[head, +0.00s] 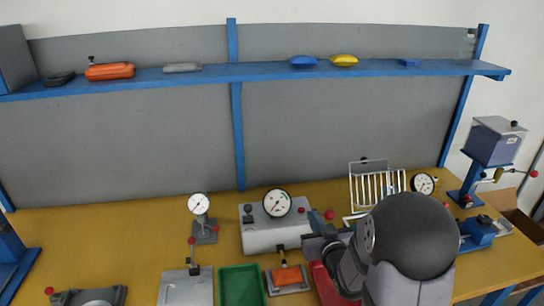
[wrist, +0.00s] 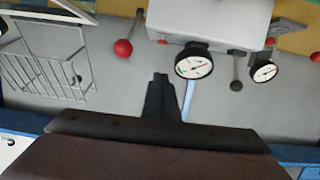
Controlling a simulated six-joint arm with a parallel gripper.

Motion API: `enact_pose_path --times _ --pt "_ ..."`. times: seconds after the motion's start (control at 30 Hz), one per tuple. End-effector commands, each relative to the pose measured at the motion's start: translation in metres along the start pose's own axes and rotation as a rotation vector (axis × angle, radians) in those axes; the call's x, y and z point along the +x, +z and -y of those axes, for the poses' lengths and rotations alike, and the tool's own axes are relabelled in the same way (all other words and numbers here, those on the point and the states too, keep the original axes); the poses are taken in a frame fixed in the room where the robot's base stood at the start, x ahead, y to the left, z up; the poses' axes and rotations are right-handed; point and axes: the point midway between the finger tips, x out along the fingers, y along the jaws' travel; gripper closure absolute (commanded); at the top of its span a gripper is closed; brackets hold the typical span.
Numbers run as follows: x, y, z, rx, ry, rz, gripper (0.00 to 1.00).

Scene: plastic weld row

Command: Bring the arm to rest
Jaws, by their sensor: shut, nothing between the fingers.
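My gripper (head: 316,228) is held above the bench in the head view, just right of the grey machine with a dial (head: 262,237). My arm reaches in from the lower right and covers part of the bench. In the wrist view the dark fingers (wrist: 160,80) are together, with nothing between them. The dial gauge (wrist: 194,66) and a red knob (wrist: 123,48) show beyond the fingertips, apart from them. I cannot tell the exact height of the gripper above the bench.
A white wire rack (head: 377,187) stands behind my arm. A green tray (head: 241,286), a plate with an orange piece (head: 287,278) and a small gauge stand (head: 201,217) are to the left. A blue shelf (head: 265,70) runs along the back. The left bench (head: 100,245) has free room.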

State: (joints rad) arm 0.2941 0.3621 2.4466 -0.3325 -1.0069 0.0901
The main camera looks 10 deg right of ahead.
Motion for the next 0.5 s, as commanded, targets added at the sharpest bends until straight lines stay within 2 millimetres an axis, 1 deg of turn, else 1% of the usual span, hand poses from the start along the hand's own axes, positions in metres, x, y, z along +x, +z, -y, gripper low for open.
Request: enact_pose_path --times 0.17,0.27,0.37,0.47,0.5 --pt "-0.004 0.01 0.003 -0.007 0.009 0.079 1.0" --pt "-0.01 0.023 0.007 -0.012 0.02 0.177 1.0" --pt "-0.024 0.042 0.012 -0.015 0.033 0.307 1.0" --pt "-0.044 0.062 0.018 -0.018 0.043 0.456 1.0" --pt "-0.054 0.07 0.022 -0.017 0.046 0.518 1.0"
